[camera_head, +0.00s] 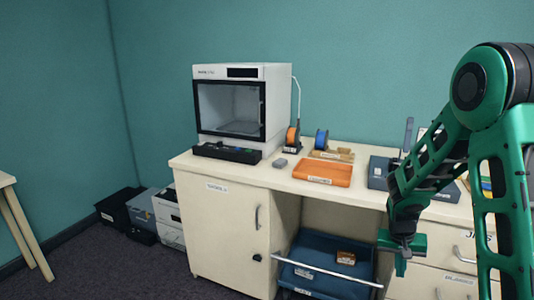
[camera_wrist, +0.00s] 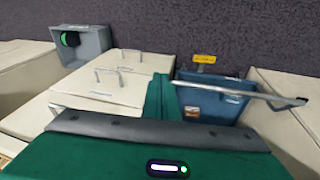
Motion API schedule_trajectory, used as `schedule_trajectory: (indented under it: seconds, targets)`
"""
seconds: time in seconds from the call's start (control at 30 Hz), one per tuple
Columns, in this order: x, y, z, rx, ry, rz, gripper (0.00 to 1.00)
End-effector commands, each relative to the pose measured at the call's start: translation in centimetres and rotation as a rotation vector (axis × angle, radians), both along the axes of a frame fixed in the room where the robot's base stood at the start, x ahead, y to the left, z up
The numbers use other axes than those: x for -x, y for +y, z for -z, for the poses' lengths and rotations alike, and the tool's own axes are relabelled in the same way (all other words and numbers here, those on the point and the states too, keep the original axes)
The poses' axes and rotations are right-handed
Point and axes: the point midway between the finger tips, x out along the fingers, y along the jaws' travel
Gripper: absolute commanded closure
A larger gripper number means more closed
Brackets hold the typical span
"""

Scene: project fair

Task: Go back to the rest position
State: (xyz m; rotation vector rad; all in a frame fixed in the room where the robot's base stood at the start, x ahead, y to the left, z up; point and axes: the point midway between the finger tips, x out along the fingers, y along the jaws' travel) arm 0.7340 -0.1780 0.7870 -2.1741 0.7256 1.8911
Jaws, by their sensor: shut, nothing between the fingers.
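My gripper (camera_head: 401,262) hangs from my green arm at the right of the head view, pointing down. It is in front of the workbench (camera_head: 330,192), at the level of its drawers and just right of the open bay. It is shut with nothing held. In the wrist view, the green gripper body fills the bottom and a green finger (camera_wrist: 160,98) juts up in the middle. No part of the gripper appears to touch the furniture, though the gap is hard to judge.
A blue bin (camera_head: 325,250) with a metal bar sits in the bay; it shows in the wrist view (camera_wrist: 210,105). On the bench are a white printer (camera_head: 275,105), an orange tray (camera_head: 322,173) and filament spools. Boxes (camera_head: 120,203) stand on the floor at left. Open floor lies front left.

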Motion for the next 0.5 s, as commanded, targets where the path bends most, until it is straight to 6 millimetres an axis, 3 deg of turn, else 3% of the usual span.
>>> schedule_trajectory:
  seconds: [0.03,0.2,0.5]
  targets:
    - [1.1,-0.6,-1.9,-0.005,-0.001,0.011,1.0]
    - [5.7,-1.9,-6.7,-0.028,0.02,0.037,1.0]
    - [14.9,-2.8,-13.4,-0.092,0.049,0.075,1.0]
